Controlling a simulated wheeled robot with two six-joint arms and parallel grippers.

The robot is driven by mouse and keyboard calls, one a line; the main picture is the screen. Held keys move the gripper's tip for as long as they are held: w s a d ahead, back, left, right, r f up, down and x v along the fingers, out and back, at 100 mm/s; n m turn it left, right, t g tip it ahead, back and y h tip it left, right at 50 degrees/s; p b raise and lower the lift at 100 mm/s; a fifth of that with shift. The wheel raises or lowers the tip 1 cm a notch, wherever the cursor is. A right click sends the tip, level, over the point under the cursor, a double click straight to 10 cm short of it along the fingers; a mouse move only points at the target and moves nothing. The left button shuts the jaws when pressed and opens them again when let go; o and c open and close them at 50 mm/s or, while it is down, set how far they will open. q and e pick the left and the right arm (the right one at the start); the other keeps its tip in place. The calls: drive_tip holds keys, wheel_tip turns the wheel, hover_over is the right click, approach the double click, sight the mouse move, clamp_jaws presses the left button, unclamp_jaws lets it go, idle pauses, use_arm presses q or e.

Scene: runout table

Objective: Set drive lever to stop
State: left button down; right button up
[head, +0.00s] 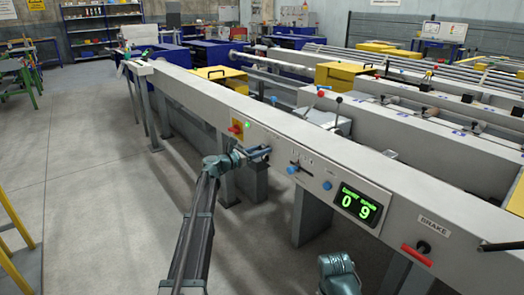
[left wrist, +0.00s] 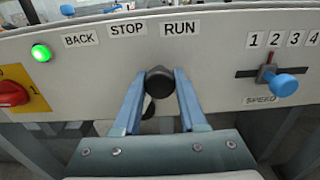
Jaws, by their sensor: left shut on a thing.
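The drive lever's black round knob (left wrist: 159,82) sits on the grey front panel, below the labels BACK, STOP (left wrist: 127,29) and RUN (left wrist: 180,28). In the left wrist view the knob is between the STOP and RUN labels, and most of its shaft is hidden. My left gripper (left wrist: 160,95) is shut on the knob, one blue finger on each side. In the head view my left gripper (head: 259,153) is at the panel, hiding the lever. A teal part of my body shows at the bottom of the head view, but no right fingers are visible.
Left of the lever are a lit green lamp (left wrist: 41,52) and a red switch (left wrist: 12,93) on yellow. To its right are a blue speed knob (left wrist: 286,84), a display (head: 358,204) reading 09 and a red brake handle (head: 416,254). The floor at left is open.

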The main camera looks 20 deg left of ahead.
use_arm(q)
drive_tip(key=shift+w+a+r+n+p, duration=0.35)
drive_tip(key=shift+w+a+n, duration=0.15)
drive_tip(key=shift+n, duration=0.3)
drive_tip(key=a+n, duration=0.1)
drive_tip(key=n, duration=0.1)
drive_tip(key=w+a+n, duration=0.1)
drive_tip(key=shift+w+r+n, duration=0.1)
drive_tip(key=shift+n, duration=0.3)
drive_tip(key=shift+c, duration=2.4)
unclamp_jaws()
drive_tip(key=shift+d, duration=0.1)
drive_tip(key=v, duration=1.4)
drive_tip(key=shift+w, duration=0.1)
